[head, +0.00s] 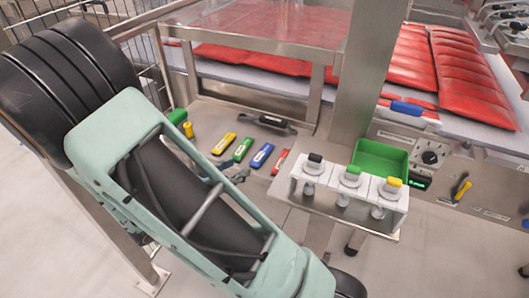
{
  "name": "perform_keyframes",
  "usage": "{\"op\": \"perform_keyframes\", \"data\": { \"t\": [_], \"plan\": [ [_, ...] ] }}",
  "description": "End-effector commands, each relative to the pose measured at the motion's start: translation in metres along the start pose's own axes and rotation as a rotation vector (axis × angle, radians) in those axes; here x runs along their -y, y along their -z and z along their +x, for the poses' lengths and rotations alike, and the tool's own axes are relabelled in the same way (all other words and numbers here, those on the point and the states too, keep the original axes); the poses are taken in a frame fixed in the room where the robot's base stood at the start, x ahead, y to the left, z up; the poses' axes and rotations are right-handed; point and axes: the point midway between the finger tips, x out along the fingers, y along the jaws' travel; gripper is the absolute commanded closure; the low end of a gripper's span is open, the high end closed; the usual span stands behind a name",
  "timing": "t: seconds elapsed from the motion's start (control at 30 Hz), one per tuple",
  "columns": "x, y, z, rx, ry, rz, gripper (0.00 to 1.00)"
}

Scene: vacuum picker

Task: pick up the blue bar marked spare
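The blue bar (262,155) lies on the grey work surface in the head view, in a row between a green bar (243,149) and a red bar (281,161). It has a pale label, too small to read. A yellow bar (223,143) lies at the row's left end. My large pale green arm link fills the left and lower middle of the view. A small dark grey part, possibly my gripper (236,174), shows past the link's edge just below the bars. Most of it is hidden, and its fingers cannot be made out.
A white stand (350,190) with black, green and yellow capped pieces is right of the bars. Behind it is a green bin (380,158). A black handle (273,124) lies behind the row. A metal post (360,80) rises nearby. Red packs (270,25) lie behind.

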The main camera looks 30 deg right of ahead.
Motion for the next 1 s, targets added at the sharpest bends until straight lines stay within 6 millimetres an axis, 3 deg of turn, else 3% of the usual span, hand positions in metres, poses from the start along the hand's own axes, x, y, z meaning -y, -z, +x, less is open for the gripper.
{"op": "perform_keyframes", "data": {
  "t": [0.3,0.53,0.8,1.0],
  "plan": [
    [0.001,0.000,0.045,0.007,0.003,-0.006,0.65],
    [0.002,-0.001,0.064,0.006,0.002,-0.006,0.65],
    [0.004,-0.004,0.102,0.006,0.002,-0.004,0.65],
    [0.003,-0.004,0.108,0.004,0.000,-0.005,0.65]
  ]
}}
